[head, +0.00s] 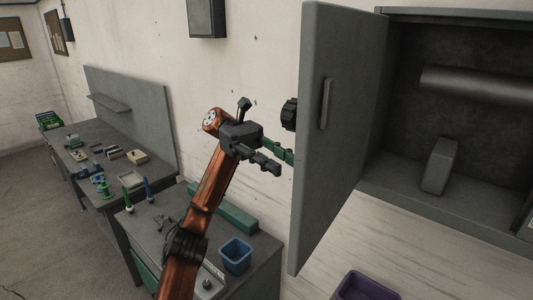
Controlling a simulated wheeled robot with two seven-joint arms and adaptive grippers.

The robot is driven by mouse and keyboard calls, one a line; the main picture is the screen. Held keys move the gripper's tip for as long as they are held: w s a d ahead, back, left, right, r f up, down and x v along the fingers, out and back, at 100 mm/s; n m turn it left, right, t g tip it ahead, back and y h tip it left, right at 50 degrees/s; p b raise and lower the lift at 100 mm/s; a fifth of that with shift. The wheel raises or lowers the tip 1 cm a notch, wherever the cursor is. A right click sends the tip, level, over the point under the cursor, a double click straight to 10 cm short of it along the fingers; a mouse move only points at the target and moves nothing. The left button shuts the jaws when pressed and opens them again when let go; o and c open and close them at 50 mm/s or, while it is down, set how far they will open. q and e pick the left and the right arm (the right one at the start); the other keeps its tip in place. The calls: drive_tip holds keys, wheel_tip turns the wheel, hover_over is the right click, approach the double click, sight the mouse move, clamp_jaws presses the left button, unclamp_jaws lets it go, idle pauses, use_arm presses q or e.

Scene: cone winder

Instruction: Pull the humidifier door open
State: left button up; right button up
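The humidifier door (340,150) is a tall grey panel that stands open, swung out from the left side of the grey cabinet (455,12). A narrow upright grey bar (325,103) is on the face I see. My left gripper (278,158) is just left of the door's free edge, on its far side. Its fingers point right toward the door, and part of it seems hidden behind the edge. I cannot tell whether it touches the door or how far its fingers are apart. My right gripper is not in view.
A grey cylinder (475,84) and a grey block (440,165) are inside the cabinet. A dark knob (289,114) shows beside the door edge. Below are a blue bin (235,256), a purple bin (366,286) and a workbench (115,205) with small items.

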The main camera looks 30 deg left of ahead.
use_arm(q)
drive_tip(key=v, duration=0.5)
drive_tip(key=shift+w+a, duration=0.1)
drive_tip(key=shift+a, duration=0.25)
